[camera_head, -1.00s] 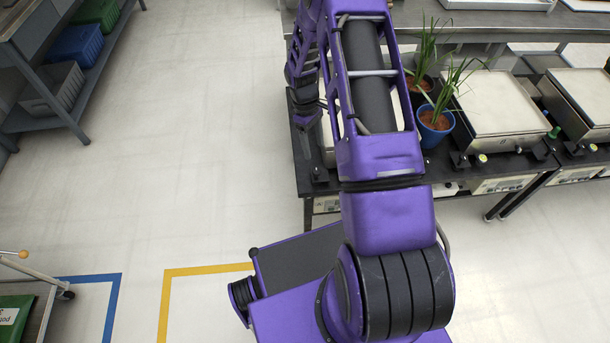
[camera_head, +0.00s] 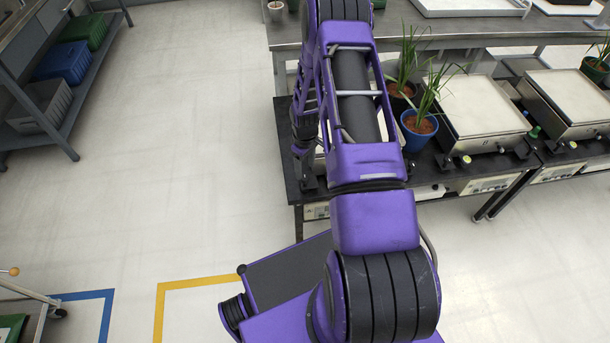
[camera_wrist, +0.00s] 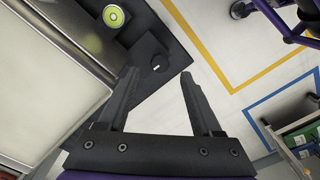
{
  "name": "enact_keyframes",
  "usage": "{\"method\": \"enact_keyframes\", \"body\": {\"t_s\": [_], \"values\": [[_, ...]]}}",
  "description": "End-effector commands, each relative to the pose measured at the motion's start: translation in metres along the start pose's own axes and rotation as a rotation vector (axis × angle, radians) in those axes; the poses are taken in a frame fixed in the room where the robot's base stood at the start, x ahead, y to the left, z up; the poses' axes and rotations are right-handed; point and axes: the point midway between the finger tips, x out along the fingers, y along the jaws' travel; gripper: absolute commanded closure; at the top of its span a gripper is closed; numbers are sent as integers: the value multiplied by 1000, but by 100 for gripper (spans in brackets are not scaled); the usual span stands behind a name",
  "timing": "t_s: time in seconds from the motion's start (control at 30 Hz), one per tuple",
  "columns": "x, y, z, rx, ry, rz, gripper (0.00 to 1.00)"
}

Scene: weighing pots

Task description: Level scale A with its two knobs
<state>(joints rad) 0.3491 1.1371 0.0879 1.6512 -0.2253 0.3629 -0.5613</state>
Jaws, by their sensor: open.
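Scale A is mostly hidden behind my arm in the head view; its front panel (camera_head: 316,211) shows at the bench's left front corner. In the wrist view its pale pan (camera_wrist: 45,75) fills the left side. A round yellow-green bubble level (camera_wrist: 113,16) sits at the top, with a small bubble in it. A black knob (camera_wrist: 160,63) with a white mark stands on the dark surface near the bench corner. My gripper (camera_wrist: 158,76) is open and empty, its fingertips on either side of the knob in the picture; the height gap cannot be told. The other knob is not clearly visible.
Two potted plants, one in a blue pot (camera_head: 418,130), stand right of my arm. Scale B (camera_head: 485,105) and another scale (camera_head: 570,100) stand farther right. A grey shelf unit (camera_head: 70,85) with bins is at the far left.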

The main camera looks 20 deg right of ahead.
Motion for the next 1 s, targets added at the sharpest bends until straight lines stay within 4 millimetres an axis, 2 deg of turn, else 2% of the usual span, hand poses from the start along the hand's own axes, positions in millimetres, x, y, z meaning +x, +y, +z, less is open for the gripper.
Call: {"method": "enact_keyframes", "body": {"t_s": [0.03,0.1,0.27,0.67,1.0], "values": [[12,-1,0,0,-2,-1,34],[23,-1,1,-1,-2,-1,34],[40,0,0,-1,-2,0,34],[45,0,0,-1,0,1,36],[45,0,0,-1,-1,1,97]]}}
